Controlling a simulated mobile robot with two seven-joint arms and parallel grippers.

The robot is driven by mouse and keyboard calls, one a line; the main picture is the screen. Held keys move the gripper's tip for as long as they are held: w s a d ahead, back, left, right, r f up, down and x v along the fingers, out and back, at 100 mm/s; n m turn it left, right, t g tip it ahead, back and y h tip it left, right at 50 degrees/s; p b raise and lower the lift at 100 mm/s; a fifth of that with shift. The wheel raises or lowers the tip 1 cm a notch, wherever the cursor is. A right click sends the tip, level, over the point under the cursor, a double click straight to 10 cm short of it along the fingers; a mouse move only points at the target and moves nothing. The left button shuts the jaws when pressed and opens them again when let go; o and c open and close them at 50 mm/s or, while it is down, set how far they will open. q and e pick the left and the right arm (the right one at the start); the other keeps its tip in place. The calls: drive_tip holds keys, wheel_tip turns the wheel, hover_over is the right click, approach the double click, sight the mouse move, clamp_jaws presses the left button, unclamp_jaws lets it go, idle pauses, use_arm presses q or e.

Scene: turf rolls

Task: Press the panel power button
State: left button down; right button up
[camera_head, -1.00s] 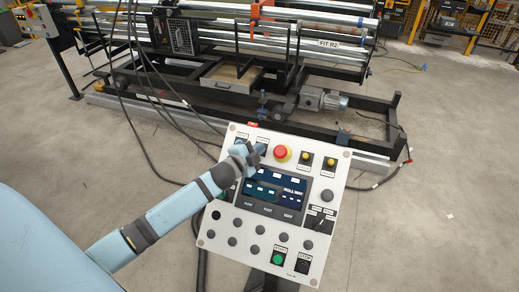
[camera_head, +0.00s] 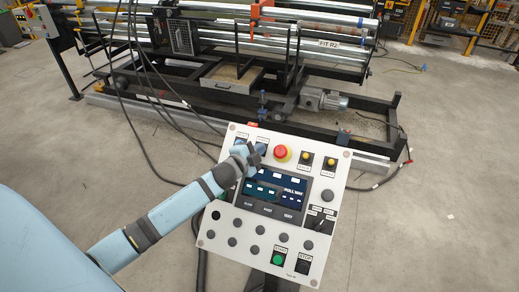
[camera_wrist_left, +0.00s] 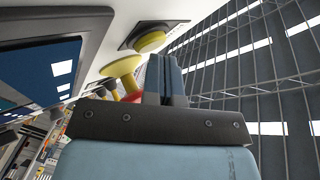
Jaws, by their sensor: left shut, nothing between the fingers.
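The white control panel (camera_head: 222,244) stands tilted in front of me in the head view, with a dark screen (camera_head: 275,189) and several buttons. My left gripper (camera_head: 257,154) is shut and empty over the panel's upper left, just above the screen and left of the red emergency stop (camera_head: 282,153). In the left wrist view the shut fingers (camera_wrist_left: 167,80) are beside yellow buttons (camera_wrist_left: 151,40). I cannot tell whether the fingertips touch the panel. The gripper hides part of the upper-left row, and I cannot read which button is the power button. My right gripper is not in view.
A green start button (camera_head: 278,259) and a black stop button (camera_head: 303,266) sit at the panel's bottom. A roller machine (camera_head: 240,75) with a motor stands behind the panel. Black cables hang at the left. The floor to the right is clear.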

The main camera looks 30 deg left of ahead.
use_arm(q)
drive_tip(key=shift+f, duration=0.15)
idle(0.3)
drive_tip(key=shift+s+d+r+p, duration=0.1)
drive_tip(key=shift+s+r+p, duration=0.35)
drive_tip(key=shift+r+p, duration=0.25)
drive_tip(key=s+r+p, duration=0.1)
drive_tip(key=r+p, duration=0.1)
drive_tip(key=s+r+p, duration=0.1)
drive_tip(key=s+p, duration=0.1)
drive_tip(key=shift+s+d+r, duration=0.1)
drive_tip(key=shift+d+r, duration=0.25)
idle(0.7)
